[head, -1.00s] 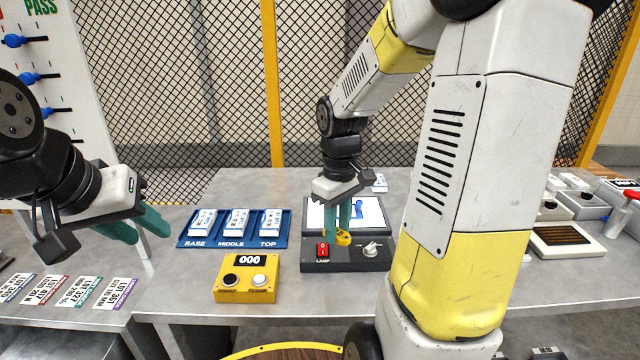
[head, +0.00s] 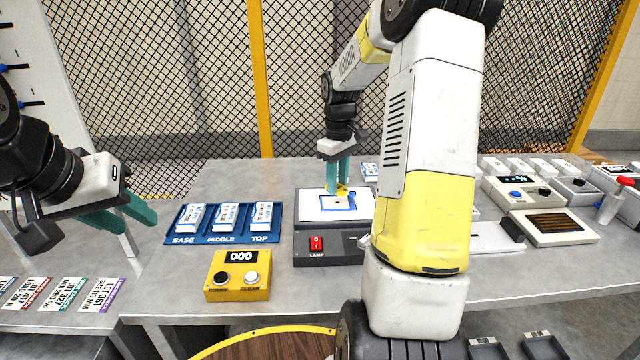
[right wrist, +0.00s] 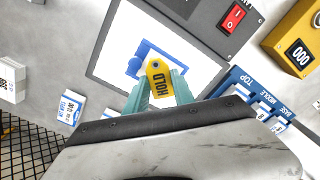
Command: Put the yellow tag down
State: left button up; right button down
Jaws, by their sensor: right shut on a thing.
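The yellow tag (right wrist: 159,78), marked HOLD, is between the teal fingers of my right gripper (right wrist: 157,92), which is shut on it. In the head view, my right gripper (head: 339,184) is over the white panel (head: 312,207) of the dark lamp box, with a bit of the yellow tag (head: 341,188) showing at the fingertips. A blue piece (head: 333,204) lies on the panel beside and under the tag. I cannot tell whether the tag touches the panel. My left gripper (head: 128,215) is at the left, away from the tag; its fingers look apart with nothing between them.
A blue tray (head: 222,240) labelled BASE, MIDDLE, TOP holds white packets left of the lamp box. A yellow counter box (head: 238,276) reading 000 stands in front. Lot cards (head: 60,293) lie at left. Several devices stand at right. My right arm hides part of the table.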

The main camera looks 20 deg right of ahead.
aim_at(338, 185)
jog(key=shift+w+d, duration=0.15)
jog(key=shift+w, duration=0.15)
jog(key=shift+f, duration=1.8)
jog(key=shift+f, duration=0.1)
jog(key=c, duration=1.1)
grip_release()
jog(key=shift+o, duration=0.2)
